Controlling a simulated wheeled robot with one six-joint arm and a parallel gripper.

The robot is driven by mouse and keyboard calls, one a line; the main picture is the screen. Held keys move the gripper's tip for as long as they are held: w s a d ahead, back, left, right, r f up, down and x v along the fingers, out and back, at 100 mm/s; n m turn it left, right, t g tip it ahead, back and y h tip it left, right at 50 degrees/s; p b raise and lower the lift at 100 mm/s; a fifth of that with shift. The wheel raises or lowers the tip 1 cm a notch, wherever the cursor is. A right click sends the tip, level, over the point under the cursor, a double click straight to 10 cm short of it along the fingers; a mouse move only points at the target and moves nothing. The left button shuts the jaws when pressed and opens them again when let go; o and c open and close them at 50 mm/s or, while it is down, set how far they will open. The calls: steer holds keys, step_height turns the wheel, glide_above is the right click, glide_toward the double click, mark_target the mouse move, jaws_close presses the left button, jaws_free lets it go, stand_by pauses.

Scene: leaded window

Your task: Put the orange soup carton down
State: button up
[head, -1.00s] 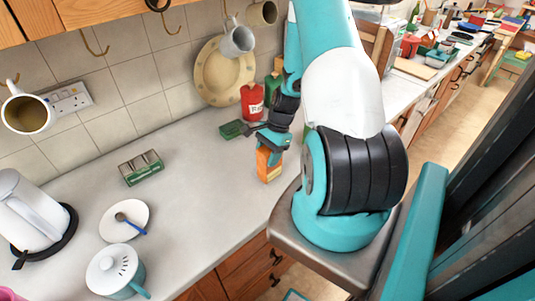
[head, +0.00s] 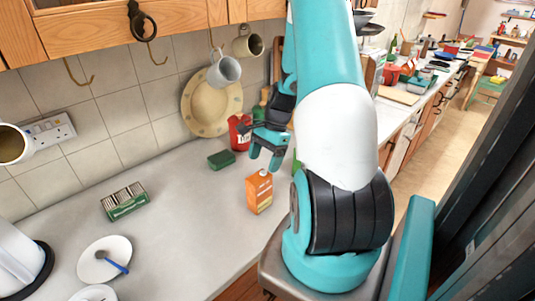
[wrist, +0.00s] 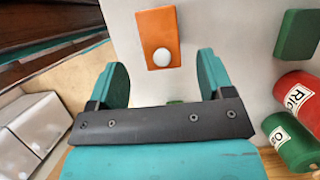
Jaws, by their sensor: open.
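The orange soup carton (head: 259,192) stands upright on the pale worktop (head: 190,220), near its front edge. In the wrist view the carton (wrist: 153,32) is seen from above, with its round white cap, beyond the fingertips. My gripper (head: 265,160) is above and just behind the carton in the head view, apart from it. In the wrist view my gripper (wrist: 161,68) has its two teal fingers wide apart with nothing held between them.
A green block (head: 221,159) and a red canister (head: 239,132) stand near the wall behind the carton. A green rack (head: 124,201) and a white saucer with a blue-handled spoon (head: 104,259) are to the left. Mugs (head: 223,71) hang above. The worktop left of the carton is clear.

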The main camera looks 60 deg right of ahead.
steer(key=w+a+r+n, duration=0.2)
steer(key=a+r+n, duration=0.45)
steer(key=a, duration=0.35)
steer(key=w+a+r+n, duration=0.3)
steer(key=a+r+n, duration=0.35)
steer(key=a, duration=0.35)
steer(key=s+a+r+n, duration=0.3)
steer(key=s+a+n, duration=0.4)
steer(key=a, duration=0.2)
steer(key=s+a+r+n+g, duration=0.1)
steer(key=s+a+r+n, duration=0.2)
steer(key=s+a+n, duration=0.4)
steer(key=shift+a+r+n+b, duration=0.3)
steer(key=shift+a+r+n, duration=0.1)
steer(key=shift+a, duration=0.75)
